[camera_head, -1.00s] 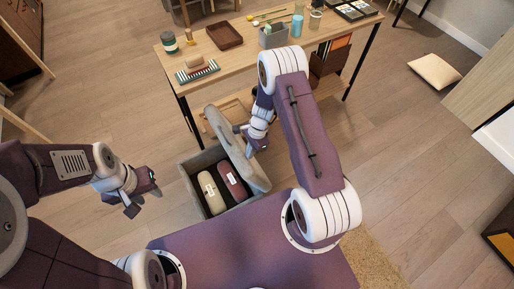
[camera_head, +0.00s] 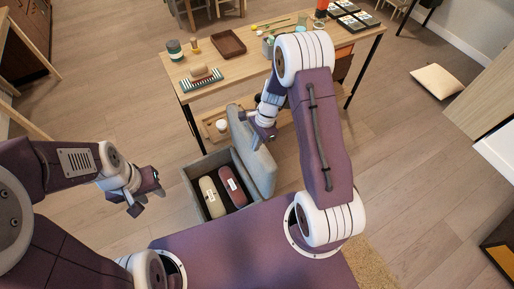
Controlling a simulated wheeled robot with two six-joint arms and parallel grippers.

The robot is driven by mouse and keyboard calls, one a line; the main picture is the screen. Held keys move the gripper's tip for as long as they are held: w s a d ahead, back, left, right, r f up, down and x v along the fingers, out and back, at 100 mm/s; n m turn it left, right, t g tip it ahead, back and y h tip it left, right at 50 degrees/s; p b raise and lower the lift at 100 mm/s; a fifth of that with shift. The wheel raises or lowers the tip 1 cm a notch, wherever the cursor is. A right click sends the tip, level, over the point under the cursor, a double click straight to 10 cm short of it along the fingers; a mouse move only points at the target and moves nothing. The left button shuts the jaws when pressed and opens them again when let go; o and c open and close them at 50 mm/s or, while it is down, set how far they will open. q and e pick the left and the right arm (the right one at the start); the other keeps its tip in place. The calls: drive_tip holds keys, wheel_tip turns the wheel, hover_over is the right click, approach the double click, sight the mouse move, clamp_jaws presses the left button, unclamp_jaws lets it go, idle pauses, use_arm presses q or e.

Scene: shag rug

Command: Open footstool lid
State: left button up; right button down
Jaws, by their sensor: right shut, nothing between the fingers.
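The grey footstool (camera_head: 193,181) stands on the floor in front of me with its inside showing. Its grey lid (camera_head: 257,162) is raised and stands steeply tilted along the right side of the box. A cream case (camera_head: 211,198) and a dark red case (camera_head: 232,187) lie inside. My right gripper (camera_head: 258,139) is shut and empty, right beside the upper part of the lid; I cannot tell if it touches. My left gripper (camera_head: 148,197) hangs over the floor left of the footstool, apart from it, its fingers seemingly spread.
A wooden table (camera_head: 228,72) stands behind the footstool, with a brown tray (camera_head: 229,43), a striped stack and a green-lidded jar on it. Its lower shelf holds a small white item (camera_head: 221,125). A cushion (camera_head: 437,82) lies far right. Floor left of the footstool is clear.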

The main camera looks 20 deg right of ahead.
wheel_tip(320, 180, up, 11)
drive_tip(key=a+n+t, duration=0.2)
drive_tip(key=n, duration=0.1)
drive_tip(key=s+d+r+n+h, duration=0.1)
drive_tip(key=s+d+n+h, duration=0.1)
drive_tip(key=s+n, duration=1)
drive_tip(key=shift+s+d+r+n+h, duration=0.15)
drive_tip(key=shift+d+n+h, duration=0.15)
drive_tip(key=shift+d+n, duration=0.25)
drive_tip(key=c, duration=1.5)
unclamp_jaws()
drive_tip(key=shift+s, duration=0.1)
